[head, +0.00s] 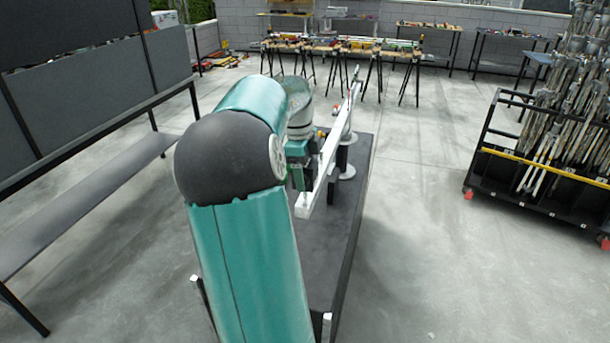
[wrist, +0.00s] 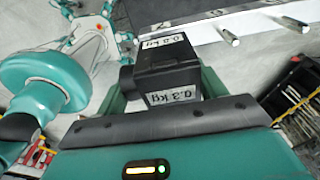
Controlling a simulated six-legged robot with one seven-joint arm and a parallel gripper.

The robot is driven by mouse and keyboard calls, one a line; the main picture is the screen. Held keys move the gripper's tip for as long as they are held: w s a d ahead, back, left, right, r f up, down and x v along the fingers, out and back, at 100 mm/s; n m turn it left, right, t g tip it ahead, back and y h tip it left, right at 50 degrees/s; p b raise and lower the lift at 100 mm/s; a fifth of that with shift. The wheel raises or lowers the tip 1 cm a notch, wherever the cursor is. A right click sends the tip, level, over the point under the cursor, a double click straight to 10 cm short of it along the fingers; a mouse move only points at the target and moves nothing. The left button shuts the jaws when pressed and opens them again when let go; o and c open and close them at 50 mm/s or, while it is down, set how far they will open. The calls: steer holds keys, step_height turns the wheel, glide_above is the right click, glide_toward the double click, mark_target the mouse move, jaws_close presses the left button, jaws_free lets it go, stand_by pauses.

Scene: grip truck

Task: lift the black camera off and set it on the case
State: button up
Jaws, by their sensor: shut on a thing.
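The black camera (wrist: 168,79) is a small dark box with white "0.3 kg" labels in the wrist view. It sits between the teal fingers of my gripper (wrist: 160,86), which is shut on it. A round dark part shows at its left side. In the head view my own arm mostly hides the gripper, and I cannot make out the camera there. I cannot tell whether the camera is clear of what is beneath it. I cannot pick out the case for certain in either view.
A long white beam (head: 327,158) slants over a dark cart top (head: 345,215) beside my arm. A rack of metal stands (head: 550,165) is at the right, a grey shelving unit (head: 85,85) at the left. Trestle tables (head: 340,46) stand behind. Floor right of the cart is clear.

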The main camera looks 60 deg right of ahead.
steer(key=shift+r, duration=1.5)
step_height(320, 180, up, 14)
steer(key=shift+f, duration=0.25)
stand_by(1.5)
